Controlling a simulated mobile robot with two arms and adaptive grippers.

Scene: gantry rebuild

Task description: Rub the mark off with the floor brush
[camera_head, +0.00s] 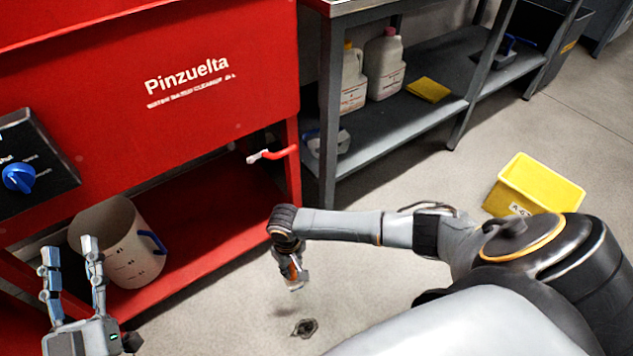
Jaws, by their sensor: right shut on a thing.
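A small dark mark (305,328) lies on the grey concrete floor at the bottom centre. My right gripper (292,272) points down just above and slightly left of the mark, apart from it. It is shut on what seems to be the floor brush (296,284), of which only a small orange-brown and pale part shows. The brush's bristles cannot be made out. My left gripper (69,247) is open and empty at the lower left, in front of the red washer's lower shelf.
A red parts washer (220,110) stands at the left, with a white bucket (128,248) on its lower shelf. A red-handled tap (272,154) sticks out. A grey shelf rack (380,135) holds jugs. A yellow bin (530,185) stands on the floor at right.

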